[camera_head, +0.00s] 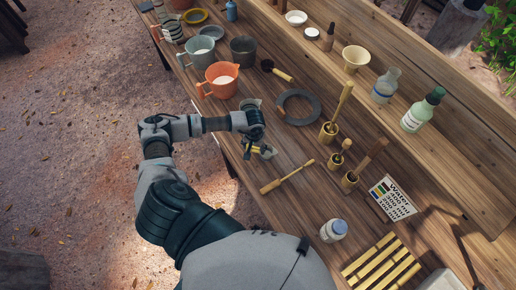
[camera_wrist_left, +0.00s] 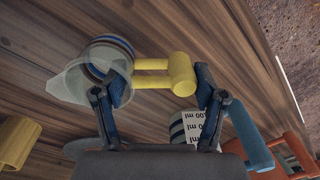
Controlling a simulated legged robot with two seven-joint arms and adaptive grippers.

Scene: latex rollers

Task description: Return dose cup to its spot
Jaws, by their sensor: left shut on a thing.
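Two yellow rods join this handle to a small translucent cup with dark bands (camera_wrist_left: 86,80), which looks like the dose cup. It is tilted and seems to hang above the wood. In the head view the cup is small and partly hidden by the fingers. I cannot tell which place is its spot. My right gripper is not in view.
Orange (camera_head: 220,82), grey (camera_head: 198,54) and dark (camera_head: 243,51) jugs stand beyond the gripper. A dark ring (camera_head: 286,112) and a stick (camera_head: 287,178) lie nearby.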

